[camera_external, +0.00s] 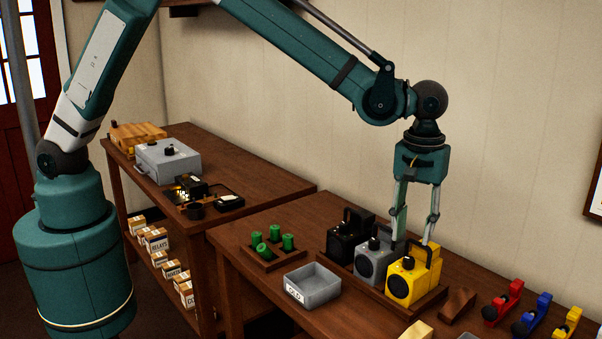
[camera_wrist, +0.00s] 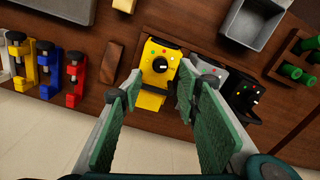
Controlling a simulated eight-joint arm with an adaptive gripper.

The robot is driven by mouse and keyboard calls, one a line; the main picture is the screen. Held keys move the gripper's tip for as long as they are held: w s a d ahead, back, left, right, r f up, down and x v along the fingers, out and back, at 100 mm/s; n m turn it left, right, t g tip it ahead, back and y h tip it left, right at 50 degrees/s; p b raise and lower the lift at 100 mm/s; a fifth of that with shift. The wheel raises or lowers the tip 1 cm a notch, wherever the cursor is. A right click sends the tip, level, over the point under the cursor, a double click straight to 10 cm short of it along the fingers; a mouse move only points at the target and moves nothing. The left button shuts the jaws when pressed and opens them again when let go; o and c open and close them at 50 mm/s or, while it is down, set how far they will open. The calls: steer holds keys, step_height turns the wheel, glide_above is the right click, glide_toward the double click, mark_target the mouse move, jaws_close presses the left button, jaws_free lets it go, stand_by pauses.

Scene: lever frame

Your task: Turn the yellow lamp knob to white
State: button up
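The yellow lamp (camera_external: 413,278) stands at the right end of a row of three lamps. Its dark knob (camera_external: 408,262) is on top. In the wrist view the yellow lamp (camera_wrist: 153,55) shows small coloured dots around its black knob (camera_wrist: 160,66). Which dot the knob points to is too small to tell. My gripper (camera_external: 411,241) is open and empty, pointing down above the yellow lamp. In the wrist view my gripper (camera_wrist: 161,76) has its two fingers apart, one on each side of the lamp. I cannot see contact with the knob.
A grey lamp (camera_external: 372,265) and a black lamp (camera_external: 347,240) stand close to the left. A grey bin (camera_external: 312,286) and green cylinders (camera_external: 288,242) in a wooden holder lie further left. A wooden block (camera_external: 457,303) and red, blue and yellow levers (camera_external: 503,303) are to the right.

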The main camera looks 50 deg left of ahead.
mark_target(409, 258)
steer(key=shift+f, duration=0.2)
steer(key=shift+f, duration=3.7)
steer(key=shift+c, duration=0.5)
steer(key=c, duration=0.8)
